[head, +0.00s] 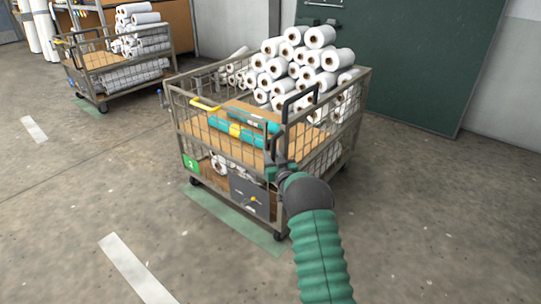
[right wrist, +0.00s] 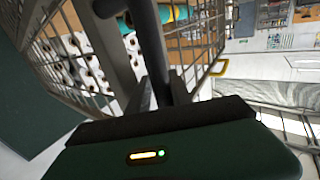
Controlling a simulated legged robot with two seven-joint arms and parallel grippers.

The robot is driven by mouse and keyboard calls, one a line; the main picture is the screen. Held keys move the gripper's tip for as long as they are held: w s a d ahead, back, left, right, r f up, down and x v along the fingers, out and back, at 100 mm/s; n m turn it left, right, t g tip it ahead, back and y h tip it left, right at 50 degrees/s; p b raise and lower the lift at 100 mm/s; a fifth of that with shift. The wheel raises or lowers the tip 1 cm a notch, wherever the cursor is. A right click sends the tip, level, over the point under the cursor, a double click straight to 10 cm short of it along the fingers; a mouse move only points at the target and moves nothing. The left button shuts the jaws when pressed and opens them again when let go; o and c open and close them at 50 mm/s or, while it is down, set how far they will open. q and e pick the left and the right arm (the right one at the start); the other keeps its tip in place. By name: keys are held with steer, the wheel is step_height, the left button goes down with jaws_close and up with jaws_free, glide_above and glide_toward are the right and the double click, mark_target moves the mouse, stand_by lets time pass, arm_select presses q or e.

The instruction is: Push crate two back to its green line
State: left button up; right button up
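Crate two (head: 178,118) is a wheeled wire-mesh cart with a green label "2" (head: 190,163). It holds white rolls (head: 290,65) and teal packs (head: 236,131). The green line (head: 235,222) lies on the floor along the crate's near side; the near wheels stand at or just behind it. A black handle (head: 317,92) rises at the near right corner and also shows in the right wrist view (right wrist: 155,50). My left gripper is not in view.
Another mesh crate (head: 72,62) with white rolls stands at the back left, over its own green strip. A dark green door (head: 420,60) and grey wall lie behind crate two. White floor marks (head: 135,268) lie at the near left. The floor in front is clear.

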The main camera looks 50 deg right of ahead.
steer(key=shift+d, duration=0.15)
steer(key=shift+s, duration=0.25)
steer(key=p+v, duration=0.6)
steer(key=v, duration=1)
steer(key=shift+s+a+f, duration=0.15)
steer(key=shift+a, duration=0.05)
